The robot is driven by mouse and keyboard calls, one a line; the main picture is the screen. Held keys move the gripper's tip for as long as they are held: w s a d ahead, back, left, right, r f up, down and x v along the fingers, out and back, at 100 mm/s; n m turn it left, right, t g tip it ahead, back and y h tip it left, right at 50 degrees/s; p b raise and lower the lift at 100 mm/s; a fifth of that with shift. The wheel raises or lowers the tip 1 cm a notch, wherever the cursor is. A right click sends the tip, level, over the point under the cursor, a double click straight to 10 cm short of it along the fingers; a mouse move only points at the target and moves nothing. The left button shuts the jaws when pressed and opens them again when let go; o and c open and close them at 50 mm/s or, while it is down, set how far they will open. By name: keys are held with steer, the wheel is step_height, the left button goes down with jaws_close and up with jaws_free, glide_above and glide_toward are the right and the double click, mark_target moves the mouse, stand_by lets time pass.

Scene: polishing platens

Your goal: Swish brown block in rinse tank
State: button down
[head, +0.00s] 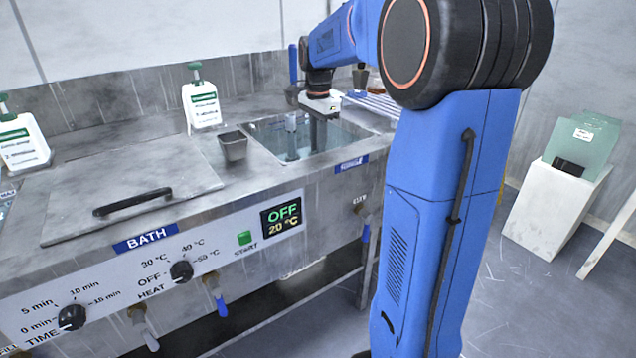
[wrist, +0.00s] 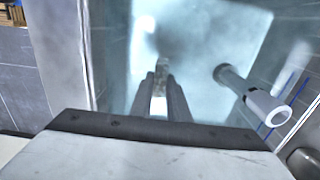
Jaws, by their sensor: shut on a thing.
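The rinse tank (head: 350,132) is an open, square basin sunk in the steel bench, with clear bluish water in it. My gripper (head: 318,143) points straight down into it, near the middle of the opening. In the wrist view my gripper (wrist: 161,82) has its two fingers close together, shut on a small, blurred, grey-brown block (wrist: 162,68) at the tips. The pale tank floor (wrist: 215,40) lies below the block. In the head view the block cannot be made out, and I cannot tell how deep it is in the water.
An upright pipe (head: 291,138) stands in the tank left of my gripper; in the wrist view the pipe (wrist: 258,98) is at right. A lid with a black handle (head: 132,202) covers the bath. A white bottle (head: 202,108) stands behind.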

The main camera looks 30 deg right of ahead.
steer(key=shift+f, duration=1.05)
steer(key=shift+r, duration=0.15)
steer(key=shift+r, duration=0.95)
steer(key=shift+f, duration=0.1)
steer(key=shift+f, duration=1)
steer(key=shift+r, duration=0.15)
step_height(320, 180, up, 14)
stand_by(1.5)
